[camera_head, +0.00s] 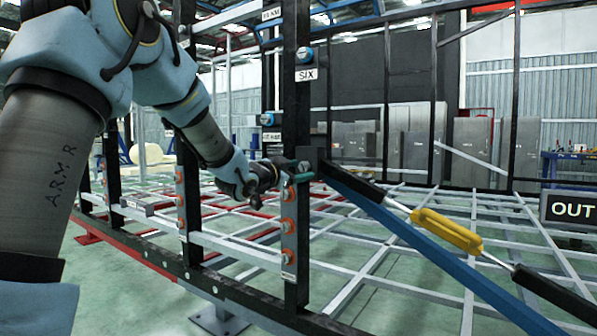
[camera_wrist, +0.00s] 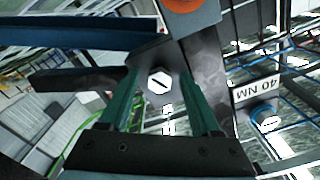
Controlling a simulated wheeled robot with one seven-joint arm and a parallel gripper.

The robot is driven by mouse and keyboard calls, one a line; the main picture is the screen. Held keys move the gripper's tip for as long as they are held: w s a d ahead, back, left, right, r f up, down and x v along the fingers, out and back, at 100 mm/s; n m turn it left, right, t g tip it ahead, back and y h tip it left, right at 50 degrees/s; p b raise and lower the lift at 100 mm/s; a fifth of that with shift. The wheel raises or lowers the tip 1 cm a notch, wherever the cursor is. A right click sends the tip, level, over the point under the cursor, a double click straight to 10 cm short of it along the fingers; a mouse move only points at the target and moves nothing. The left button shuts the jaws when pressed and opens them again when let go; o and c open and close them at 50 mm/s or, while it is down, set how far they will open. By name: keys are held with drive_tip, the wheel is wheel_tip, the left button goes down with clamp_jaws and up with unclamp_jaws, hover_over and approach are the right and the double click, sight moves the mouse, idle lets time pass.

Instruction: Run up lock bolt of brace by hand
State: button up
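The lock bolt (camera_wrist: 160,82) shows in the wrist view as a pale hexagonal head with a dark line across it, on a dark bracket. My gripper (camera_wrist: 160,74) has two green fingers, spread to either side of the head, with a visible gap; contact cannot be told. In the head view my gripper (camera_head: 304,177) reaches the bracket on the black post, and the bolt is hard to make out there. The blue brace (camera_head: 440,255) slopes from this bracket down to the lower right; its upper end also shows in the wrist view (camera_wrist: 80,38).
A bar with a yellow middle (camera_head: 447,230) and black ends runs beside the brace. The black post (camera_head: 297,120) carries a "SIX" label (camera_head: 306,75); a plate with orange parts (camera_head: 288,225) is below my gripper.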

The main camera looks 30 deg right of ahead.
drive_tip(key=v, duration=1.1)
drive_tip(key=shift+d+r, duration=0.1)
